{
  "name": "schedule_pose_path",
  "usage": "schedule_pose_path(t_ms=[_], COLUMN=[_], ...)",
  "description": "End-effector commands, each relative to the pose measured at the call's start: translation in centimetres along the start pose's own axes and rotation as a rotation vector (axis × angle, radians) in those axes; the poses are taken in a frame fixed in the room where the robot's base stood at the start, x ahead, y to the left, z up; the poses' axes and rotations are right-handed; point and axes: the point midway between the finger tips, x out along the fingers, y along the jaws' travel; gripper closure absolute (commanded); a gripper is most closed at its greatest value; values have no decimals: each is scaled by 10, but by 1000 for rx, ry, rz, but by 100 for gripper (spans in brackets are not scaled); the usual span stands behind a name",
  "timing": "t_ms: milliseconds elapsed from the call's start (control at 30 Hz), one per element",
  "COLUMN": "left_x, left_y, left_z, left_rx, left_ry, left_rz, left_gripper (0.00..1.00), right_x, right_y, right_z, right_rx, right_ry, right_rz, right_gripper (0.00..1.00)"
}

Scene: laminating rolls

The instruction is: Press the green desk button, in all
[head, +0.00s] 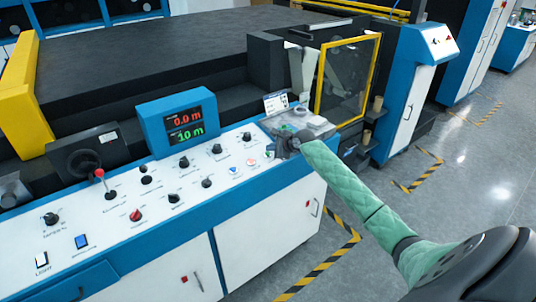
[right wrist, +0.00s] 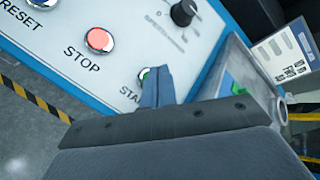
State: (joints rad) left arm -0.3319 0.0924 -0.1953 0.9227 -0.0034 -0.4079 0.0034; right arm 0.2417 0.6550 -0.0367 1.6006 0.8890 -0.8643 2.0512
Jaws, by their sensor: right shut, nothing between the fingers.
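The green button (right wrist: 143,73), a small round button above the label "START", sits on the white sloped control panel. In the right wrist view its right side is hidden behind my fingers. In the head view it shows small (head: 269,154) at the panel's right end. My right gripper (right wrist: 158,80) is shut and empty, its fingertips at the green button's right edge in the picture. I cannot tell whether they touch it. In the head view my right gripper (head: 282,143) is over the panel's right end. My left gripper is not in view.
A red STOP button (right wrist: 99,40) and a blue RESET button (head: 235,170) sit beside the green one. A black knob (right wrist: 183,12) is close by. A clear box (head: 308,122) and a white card (head: 275,103) stand at the panel's right end.

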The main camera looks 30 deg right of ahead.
Motion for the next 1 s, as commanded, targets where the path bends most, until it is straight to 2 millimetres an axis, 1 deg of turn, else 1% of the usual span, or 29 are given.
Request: schedule_pose_path(t_ms=[100, 267, 700, 867, 1000], left_x=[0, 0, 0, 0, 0], left_y=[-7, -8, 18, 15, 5], left_z=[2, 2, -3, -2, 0], left_rx=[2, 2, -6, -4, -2], left_ry=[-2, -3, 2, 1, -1], left_rz=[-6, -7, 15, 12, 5], left_gripper=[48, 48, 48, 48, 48], right_x=[0, 0, 0, 0, 0], right_y=[0, 0, 0, 0, 0], right_z=[0, 0, 0, 0, 0], right_rx=[0, 0, 0, 0, 0], right_ry=[0, 0, 0, 0, 0], right_rz=[0, 0, 0, 0, 0], right_gripper=[100, 100, 100, 100, 100])
